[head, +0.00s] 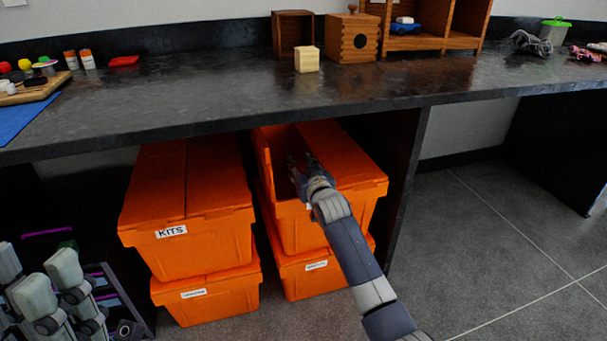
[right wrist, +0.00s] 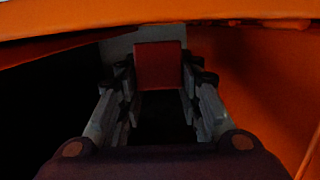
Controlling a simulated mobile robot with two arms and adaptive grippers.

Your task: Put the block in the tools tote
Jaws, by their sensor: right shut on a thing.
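My right gripper (head: 301,164) reaches into the upper right orange tote (head: 362,192) under the counter, whose left lid flap stands raised. In the right wrist view the fingers (right wrist: 158,90) are shut on a red block (right wrist: 158,66), with orange tote walls around it. The tote's label is mostly hidden behind my right arm, so I cannot read it. The block can hardly be made out in the head view. My left gripper does not show; only grey links of my own appear at the lower left.
A KITS tote (head: 187,213) stands closed to the left, with another tote (head: 205,297) below it. The dark counter (head: 200,100) overhangs the totes. A pale wooden cube (head: 306,60) sits on it before wooden boxes (head: 353,38). The floor (head: 480,250) at the right is clear.

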